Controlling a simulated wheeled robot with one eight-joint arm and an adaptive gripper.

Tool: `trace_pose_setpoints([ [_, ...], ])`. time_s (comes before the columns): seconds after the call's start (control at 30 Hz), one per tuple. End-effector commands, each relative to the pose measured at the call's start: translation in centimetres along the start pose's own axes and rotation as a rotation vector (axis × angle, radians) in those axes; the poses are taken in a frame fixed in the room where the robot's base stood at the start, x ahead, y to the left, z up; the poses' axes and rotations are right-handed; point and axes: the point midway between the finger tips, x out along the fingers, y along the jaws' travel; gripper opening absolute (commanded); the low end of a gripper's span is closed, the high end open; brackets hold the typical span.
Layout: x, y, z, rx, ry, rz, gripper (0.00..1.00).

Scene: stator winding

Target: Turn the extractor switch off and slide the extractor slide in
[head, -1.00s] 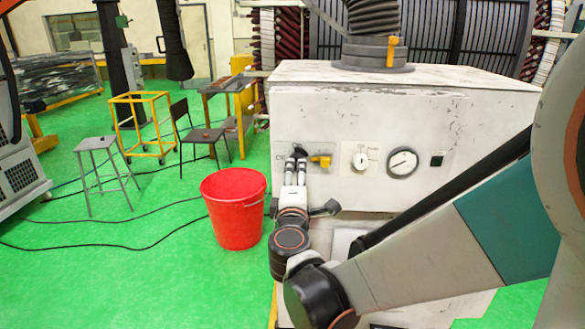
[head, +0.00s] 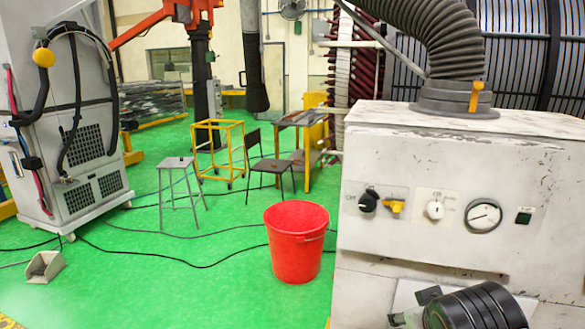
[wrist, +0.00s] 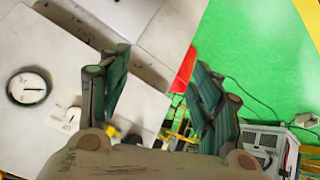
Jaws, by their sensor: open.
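The white extractor cabinet (head: 465,150) stands at the right in the head view. Its front has a black rotary knob (head: 368,200) beside a yellow fitting (head: 395,206), and a white knob (head: 435,210); I cannot read which is the extractor switch. An orange-yellow tab (head: 476,97), likely the extractor slide, sticks up at the dark collar (head: 452,98) under the hose. My gripper (wrist: 160,62) is open and empty in the wrist view, apart from the panel. The white knob also shows there (wrist: 68,118). In the head view, dark parts of my arm show low at the right.
A round gauge (head: 483,216) and a small dark button (head: 524,216) sit on the panel. A red bucket (head: 296,240) stands left of the cabinet. A grey stool (head: 180,165), a yellow frame (head: 218,130) and cables lie farther left. Green floor is open between.

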Motion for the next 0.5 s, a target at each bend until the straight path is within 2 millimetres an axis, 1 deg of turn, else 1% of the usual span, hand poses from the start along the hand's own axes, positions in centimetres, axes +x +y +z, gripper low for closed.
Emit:
trace_pose_setpoints([
  [0.03, -0.8, -0.7, 1.2, 0.052, -0.019, -0.043, 0.58],
  [0.1, -1.6, -1.8, 2.3, 0.111, -0.04, -0.098, 0.58],
  [0.2, -2.4, -3.0, 3.2, 0.169, -0.06, -0.155, 0.58],
  [0.3, -2.9, -3.6, 3.6, 0.2, -0.07, -0.185, 0.58],
  [0.5, -3.0, -3.8, 3.7, 0.207, -0.072, -0.194, 0.58],
])
